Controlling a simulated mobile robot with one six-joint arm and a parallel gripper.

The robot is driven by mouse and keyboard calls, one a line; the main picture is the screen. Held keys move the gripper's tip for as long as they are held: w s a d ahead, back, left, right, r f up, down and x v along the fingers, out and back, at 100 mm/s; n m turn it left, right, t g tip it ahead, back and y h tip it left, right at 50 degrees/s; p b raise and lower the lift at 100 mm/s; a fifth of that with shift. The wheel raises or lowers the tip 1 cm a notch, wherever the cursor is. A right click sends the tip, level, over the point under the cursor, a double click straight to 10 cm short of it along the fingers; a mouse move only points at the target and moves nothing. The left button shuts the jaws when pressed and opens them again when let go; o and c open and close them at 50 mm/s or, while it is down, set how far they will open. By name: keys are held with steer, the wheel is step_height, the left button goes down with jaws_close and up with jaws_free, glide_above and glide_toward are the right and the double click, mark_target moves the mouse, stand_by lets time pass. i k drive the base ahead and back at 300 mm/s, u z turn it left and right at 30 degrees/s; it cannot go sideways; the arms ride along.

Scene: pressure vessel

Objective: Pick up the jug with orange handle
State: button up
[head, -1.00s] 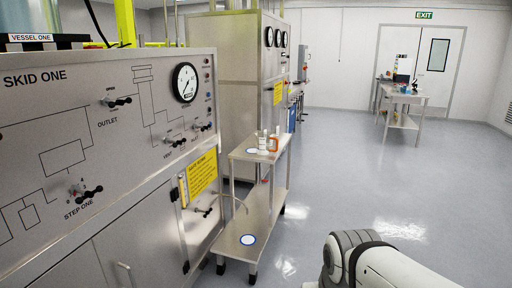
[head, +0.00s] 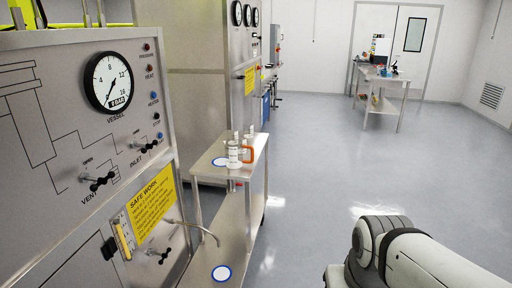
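The jug with the orange handle (head: 247,155) stands on the top shelf of a steel trolley (head: 257,148), ahead and left of centre in the head view. The handle points right. A white container (head: 233,154) stands right by it, and I cannot tell clearly where one ends and the other begins. My arm shows at the lower right, well apart from the trolley. My gripper is not in view.
A steel panel (head: 60,165) with a gauge (head: 108,81) and valves fills the left. A bent pipe (head: 190,226) juts from it towards the trolley. The floor (head: 330,160) right of the trolley is clear.

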mark_target(233, 148)
steer(key=u, duration=0.2)
steer(key=i, duration=1.6)
steer(key=u, duration=0.65)
steer(key=k, duration=0.75)
steer(key=u, duration=0.1)
steer(key=i, duration=0.9)
steer(key=z, duration=0.1)
